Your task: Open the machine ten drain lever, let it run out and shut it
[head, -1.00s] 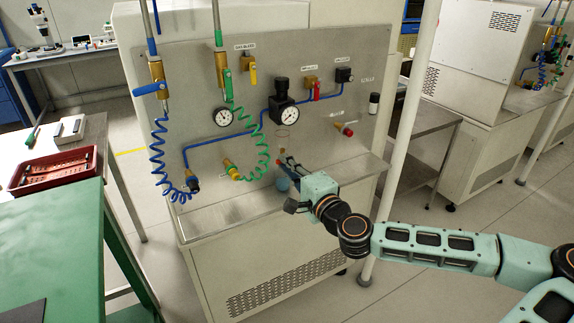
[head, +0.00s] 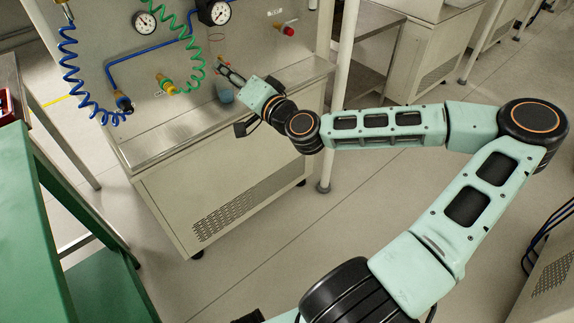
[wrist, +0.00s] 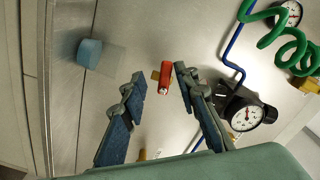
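A short red lever (wrist: 166,76) with a brass-coloured piece beside it shows in the wrist view, in front of the metal panel. My gripper (wrist: 158,82) is open, with one fingertip on each side of the lever in that view; whether either touches it I cannot tell. In the head view my gripper (head: 226,70) is at the panel, just above the steel ledge, and the lever is too small to make out clearly. A blue-tinted clear beaker (head: 224,93) stands on the ledge below the fingertips. It also shows in the wrist view (wrist: 90,52).
A black regulator with a gauge (wrist: 247,114) sits close to my gripper's right finger in the wrist view. Coiled green (head: 190,55) and blue (head: 78,75) hoses hang on the panel to the left. A red knob (head: 288,30) is to the right, near a white post (head: 343,90).

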